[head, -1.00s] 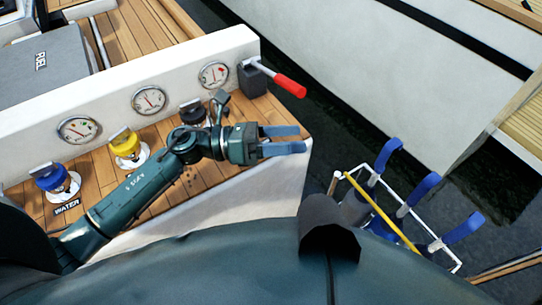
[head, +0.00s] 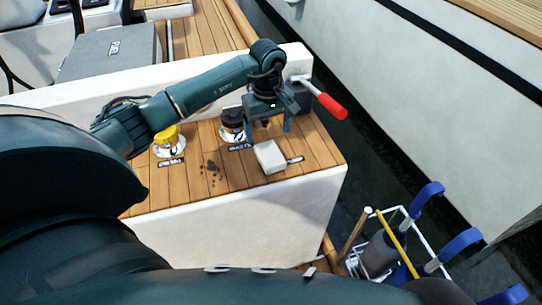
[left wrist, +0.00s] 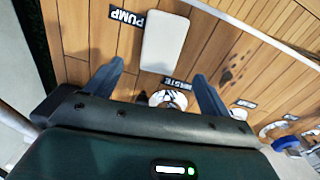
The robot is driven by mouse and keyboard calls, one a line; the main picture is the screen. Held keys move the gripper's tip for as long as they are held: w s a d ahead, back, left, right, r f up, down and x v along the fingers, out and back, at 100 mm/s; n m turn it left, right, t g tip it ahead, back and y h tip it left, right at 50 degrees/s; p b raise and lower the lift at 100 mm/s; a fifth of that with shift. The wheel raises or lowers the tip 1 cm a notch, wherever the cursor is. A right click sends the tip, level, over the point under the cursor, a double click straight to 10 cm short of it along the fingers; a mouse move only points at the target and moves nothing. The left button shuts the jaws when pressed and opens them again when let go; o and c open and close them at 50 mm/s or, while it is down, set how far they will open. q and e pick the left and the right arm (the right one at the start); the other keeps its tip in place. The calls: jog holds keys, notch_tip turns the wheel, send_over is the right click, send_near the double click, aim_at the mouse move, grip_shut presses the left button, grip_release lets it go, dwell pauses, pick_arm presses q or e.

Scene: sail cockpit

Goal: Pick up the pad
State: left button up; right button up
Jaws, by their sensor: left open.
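The pad (head: 269,157), a small white rounded rectangle, lies on the wooden deck near its right end, beside a dark label. It also shows in the left wrist view (left wrist: 165,42), next to the PUMP label, beyond my fingertips. My left gripper (head: 270,126) points down at the deck just behind the pad in the head view. In the left wrist view its two fingers (left wrist: 158,72) are apart, with nothing held between them. A black-capped deck fitting (head: 232,125) by the WASTE label stands close to the gripper. My right gripper is not in view.
A yellow-capped fitting (head: 168,141) stands left on the deck. A white wall (head: 60,98) runs behind, with a red-handled lever (head: 331,106) at its right end. A rack with blue-topped items (head: 428,194) is at lower right. The deck's front area is clear.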

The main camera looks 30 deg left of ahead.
aim_at(268, 151)
pick_arm(q)
jog(key=shift+s+d+f+p, duration=0.1)
jog(key=shift+f+p, duration=0.1)
jog(key=shift+f, duration=1.55)
jog(key=shift+s+d+f+p, duration=0.1)
jog(key=shift+f+p, duration=0.05)
jog(key=shift+f, duration=1.6)
jog(key=shift+c, duration=0.4)
jog(key=shift+a, duration=0.1)
jog(key=c, duration=1)
jog(key=shift+r, duration=0.2)
notch_tip(268, 151, up, 18)
jog(key=shift+f+b, duration=0.15)
jog(key=shift+b, duration=0.2)
